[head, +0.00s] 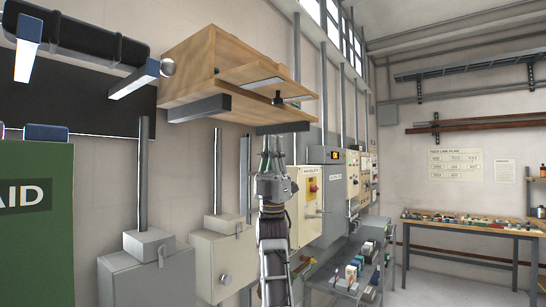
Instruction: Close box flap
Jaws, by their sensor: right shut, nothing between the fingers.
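A wooden box (202,66) sits high on the wall on dark brackets. Its flap (248,73) is a wooden panel sticking out to the right, tilted down, with a gap below it. A small dark knob (278,98) shows at the flap's underside. My right gripper (272,150) points up from below the box, shut and empty, and appears apart from the flap. How far it is in depth from the flap I cannot tell. My left gripper is not in view.
Grey and cream electrical cabinets (222,258) with vertical conduits line the wall below and behind the box. A green first-aid cabinet (38,235) stands at the left. A metal cart (325,287) and a workbench (462,228) are at the right, with open floor between.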

